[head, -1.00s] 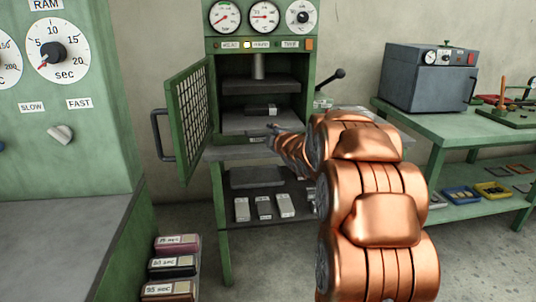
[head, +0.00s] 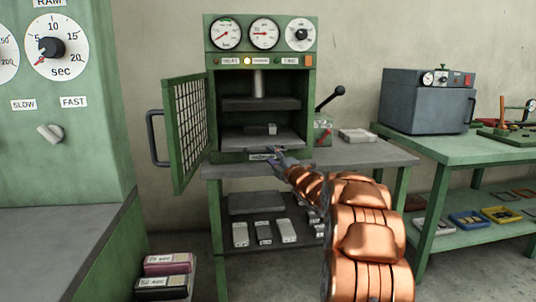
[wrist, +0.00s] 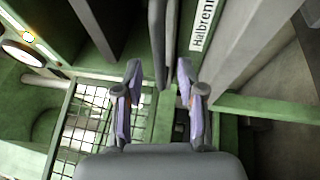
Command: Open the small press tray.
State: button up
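The small press (head: 212,110) is a green cabinet with its mesh door (head: 190,118) swung open to the left. Its tray (head: 285,140) is a flat grey plate low in the opening, bearing a small dark block (head: 262,129). It looks to be inside the cabinet. My gripper (head: 272,153) is at the tray's front, low in the opening. In the wrist view my gripper (wrist: 160,85) has its fingers apart, with a dark bar (wrist: 157,40) ahead between them, beside a white label (wrist: 203,22). Whether the fingers touch the bar cannot be told.
The press stands on a grey-topped bench (head: 370,152) with a black lever (head: 330,97) to its right. Grey blocks (head: 264,233) lie on the shelf below. A grey oven (head: 425,100) is on the right-hand bench. A large green machine (head: 70,150) stands at left.

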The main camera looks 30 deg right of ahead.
aim_at(268, 152)
jog(key=shift+w+r, duration=0.15)
jog(key=shift+w, duration=0.8)
jog(key=shift+w+r, duration=0.15)
jog(key=shift+w, duration=0.75)
jog(key=shift+c, duration=0.2)
grip_shut()
